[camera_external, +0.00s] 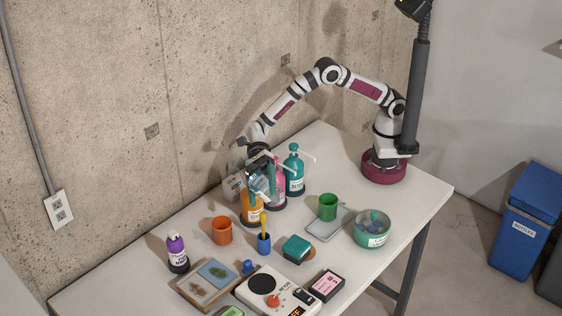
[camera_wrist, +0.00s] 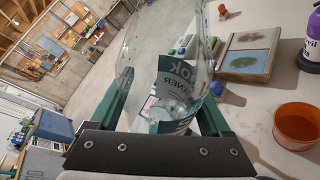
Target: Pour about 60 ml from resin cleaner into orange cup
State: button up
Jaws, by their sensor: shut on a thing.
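In the external view the clear bottle (camera_external: 259,184) hangs from my gripper (camera_external: 260,168) above the table, among the standing bottles, and looks tilted. Its mouth and liquid level cannot be made out clearly. The orange cup (camera_external: 222,231) stands upright on the table, left of and below my gripper. It also shows at the right of the wrist view (camera_wrist: 297,123), apart from the bottle; its inside looks empty.
An orange bottle (camera_external: 251,209), a pink bottle (camera_external: 279,192) and a teal bottle (camera_external: 295,172) stand close to my gripper. A blue cup (camera_external: 264,244) with a yellow tool stands right of the orange cup. A purple bottle (camera_external: 177,254) stands to its left.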

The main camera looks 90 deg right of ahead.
aim_at(250, 189)
jog(key=n, duration=0.1)
jog(key=w+n+t, duration=0.1)
jog(key=n, duration=0.1)
jog(key=shift+d+f+t, duration=0.1)
jog(key=shift+f+t, duration=0.2)
jog(key=shift+f, duration=0.05)
jog(key=shift+w+r+n+t+h+b, duration=0.35)
jog(key=shift+r+n+t+h, duration=0.05)
jog(key=shift+r+n, duration=0.2)
jog(key=shift+w+n+t, duration=0.5)
jog(key=shift+w+n, duration=0.25)
jog(key=shift+n, duration=0.15)
